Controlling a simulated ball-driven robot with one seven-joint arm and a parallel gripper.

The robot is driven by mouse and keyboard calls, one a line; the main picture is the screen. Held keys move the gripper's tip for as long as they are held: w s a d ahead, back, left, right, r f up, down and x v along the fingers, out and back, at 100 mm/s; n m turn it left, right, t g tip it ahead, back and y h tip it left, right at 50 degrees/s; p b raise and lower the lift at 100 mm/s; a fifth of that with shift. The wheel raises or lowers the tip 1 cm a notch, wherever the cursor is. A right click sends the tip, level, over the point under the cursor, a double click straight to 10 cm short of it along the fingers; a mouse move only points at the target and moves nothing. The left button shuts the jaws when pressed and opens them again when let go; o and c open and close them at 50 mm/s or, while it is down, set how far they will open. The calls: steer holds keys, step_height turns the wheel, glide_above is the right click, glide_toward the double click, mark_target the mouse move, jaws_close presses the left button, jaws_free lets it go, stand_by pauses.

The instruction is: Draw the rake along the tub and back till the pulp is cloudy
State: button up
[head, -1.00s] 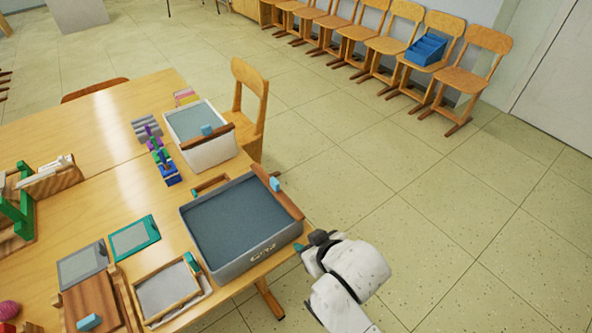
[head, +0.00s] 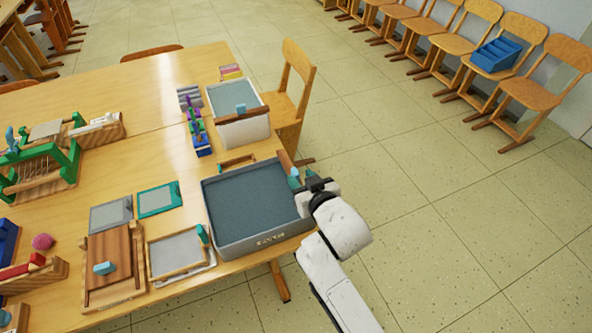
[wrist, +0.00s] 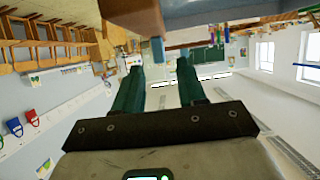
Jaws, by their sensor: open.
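The grey tub (head: 258,241) stands at the table's right edge in the head view, filled with dark blue-grey pulp (head: 255,204). A wooden bar with a light blue grip, seemingly the rake (head: 285,160), lies along its right wall, partly hidden by my gripper (head: 297,182). In the wrist view my gripper (wrist: 160,65) has its two teal fingers apart and empty. The rake's light blue grip (wrist: 158,47) shows just beyond and between the fingertips, with the wooden bar (wrist: 144,17) above it. I cannot tell whether the fingers touch it.
A white tub (head: 241,131) with another wooden bar and blue grip stands behind. A wooden chair (head: 291,95) is close behind the grey tub. A framed screen (head: 176,253) lies left of it.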

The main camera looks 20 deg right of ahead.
mark_target(297, 174)
steer(key=shift+x, duration=2.55)
jaws_close()
